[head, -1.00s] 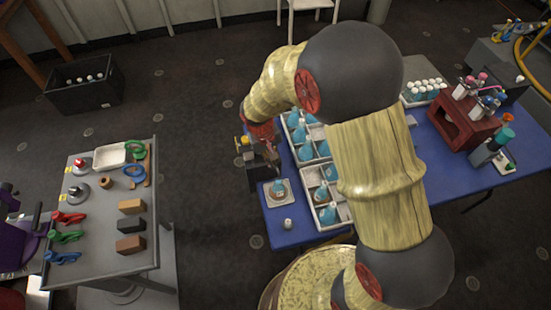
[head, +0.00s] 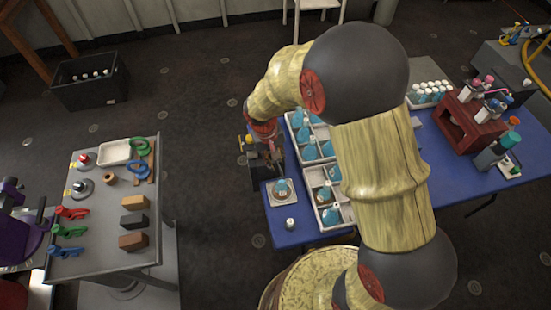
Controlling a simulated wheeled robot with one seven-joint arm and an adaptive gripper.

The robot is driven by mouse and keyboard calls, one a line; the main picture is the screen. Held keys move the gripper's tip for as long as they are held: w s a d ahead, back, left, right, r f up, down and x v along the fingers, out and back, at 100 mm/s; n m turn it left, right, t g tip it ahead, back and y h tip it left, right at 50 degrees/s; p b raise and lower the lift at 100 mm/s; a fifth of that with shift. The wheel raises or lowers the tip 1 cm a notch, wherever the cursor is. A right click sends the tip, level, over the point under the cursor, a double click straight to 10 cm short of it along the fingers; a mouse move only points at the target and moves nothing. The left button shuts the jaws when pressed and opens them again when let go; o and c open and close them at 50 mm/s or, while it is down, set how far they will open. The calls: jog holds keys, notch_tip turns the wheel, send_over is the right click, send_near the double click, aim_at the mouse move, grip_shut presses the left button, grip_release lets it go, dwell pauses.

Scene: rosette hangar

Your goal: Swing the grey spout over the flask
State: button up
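A blue flask (head: 281,187) with a pale top stands upright on a small white square plate (head: 286,202) at the left end of the blue table (head: 300,236). Behind it, at the table's left edge, is a dark unit (head: 260,171) with a small yellow part on top. My gripper (head: 272,155) is at this unit, behind the flask and apart from it. The fingers are small and dark against the dark unit, so I cannot tell if they are open or shut. I cannot make out the grey spout; it may be hidden at the gripper.
White trays (head: 291,122) of blue flasks stand right of the flask, partly behind my arm. A small white-topped jar (head: 290,224) is near the front edge. A red rack (head: 466,124) stands farther right. A grey table (head: 100,262) with tools is at the left, with bare floor between.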

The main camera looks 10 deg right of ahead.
jog(key=shift+r, duration=0.1)
notch_tip(320, 180, up, 12)
jog(key=a, duration=0.2)
jog(key=shift+s+f, duration=0.15)
jog(key=shift+f, duration=0.05)
dwell(0.3)
dwell(0.3)
jog(key=s+d+r+t+y, duration=0.1)
jog(key=s+d+r, duration=0.3)
jog(key=s+r, duration=0.5)
jog(key=s+d+r+m+t, duration=0.1)
jog(key=s+d+r+t, duration=0.3)
jog(key=s+r, duration=0.4)
jog(key=shift+s+d+r+y, duration=0.35)
jog(key=shift+s+d+y, duration=0.1)
jog(key=shift+s, duration=1.25)
